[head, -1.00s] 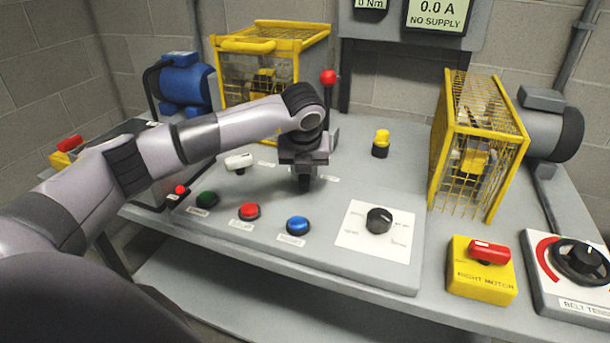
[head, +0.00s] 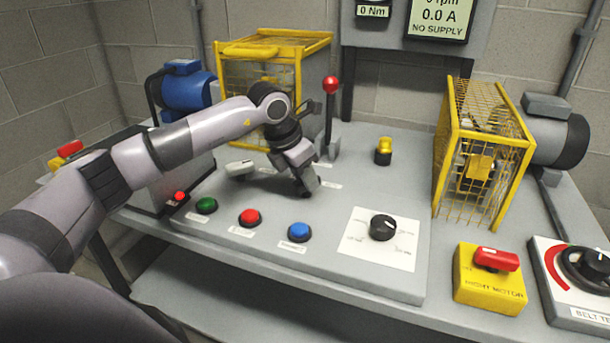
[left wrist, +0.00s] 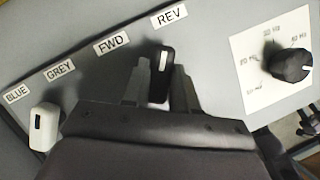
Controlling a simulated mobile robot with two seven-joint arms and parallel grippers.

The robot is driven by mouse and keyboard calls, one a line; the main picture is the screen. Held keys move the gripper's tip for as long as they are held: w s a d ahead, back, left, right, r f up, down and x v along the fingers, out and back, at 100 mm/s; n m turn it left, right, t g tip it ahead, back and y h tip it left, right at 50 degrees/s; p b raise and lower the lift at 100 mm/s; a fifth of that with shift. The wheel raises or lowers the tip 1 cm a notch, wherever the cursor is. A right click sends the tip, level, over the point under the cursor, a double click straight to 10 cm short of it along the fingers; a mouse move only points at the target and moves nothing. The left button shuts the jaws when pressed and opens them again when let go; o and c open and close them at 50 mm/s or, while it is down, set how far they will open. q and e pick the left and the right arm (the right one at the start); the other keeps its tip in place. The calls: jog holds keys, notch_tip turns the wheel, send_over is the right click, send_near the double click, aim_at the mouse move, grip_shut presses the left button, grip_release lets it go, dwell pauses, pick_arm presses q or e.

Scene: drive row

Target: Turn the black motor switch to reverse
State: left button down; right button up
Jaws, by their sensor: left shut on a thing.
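The black motor switch (left wrist: 163,60) shows in the left wrist view as a black handle with a white mark at its end. That end points up toward the REV label (left wrist: 167,16) and lies right of the FWD label (left wrist: 111,43). My left gripper (left wrist: 163,80) is shut on the handle, one finger on each side. In the head view my left gripper (head: 306,187) is tilted over the panel and hides most of the switch. My right gripper is in neither view.
A white switch (head: 239,168) sits left of my gripper. Green (head: 206,205), red (head: 249,217) and blue (head: 299,230) buttons line the panel front. A black dial (head: 383,227) is at the right. A red-knobbed lever (head: 330,90) and a yellow cage (head: 262,80) stand behind.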

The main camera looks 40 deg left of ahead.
aim_at(292, 182)
pick_arm(q)
jog(key=shift+s+f+m+g+h, duration=0.1)
jog(key=shift+m+g+h, duration=0.1)
jog(key=shift+m, duration=0.35)
jog(key=shift+f+m+g+h, duration=0.1)
jog(key=shift+m+h, duration=0.1)
jog(key=shift+m, duration=0.35)
jog(key=c, duration=0.9)
grip_release()
jog(key=shift+r, duration=0.15)
jog(key=shift+r, duration=0.2)
jog(key=v, duration=0.6)
jog(key=shift+s+a+r, duration=0.1)
jog(key=shift+s+r, duration=0.05)
jog(key=shift+r, duration=0.15)
